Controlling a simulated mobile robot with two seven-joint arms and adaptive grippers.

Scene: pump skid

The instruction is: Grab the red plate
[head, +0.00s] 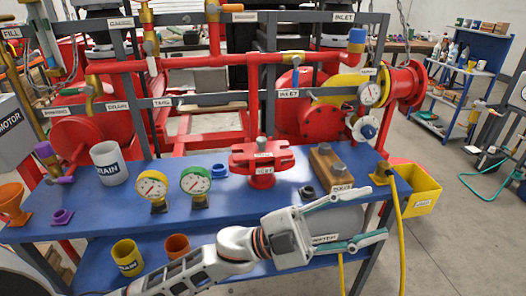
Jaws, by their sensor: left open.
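A red flanged fitting (262,165) with a flat, lobed top and a small label stands upright on the blue bench; its top is the most plate-like red part on the bench. I cannot tell for sure that it is the red plate. My left gripper (376,222) is in front of the bench, to the right of and nearer than the red fitting. Its two fingers are spread and point right, apart from the fitting. A grey cylinder (338,217) shows behind the fingers; I see no contact with it. My right gripper is not in view.
The blue bench (228,208) also holds yellow and green gauges (152,186), a white DRAIN cup (108,162) and a wooden block with bolts (330,168). Red pipes (200,63) run behind. A yellow bin (418,190) and hose stand right; floor beyond is open.

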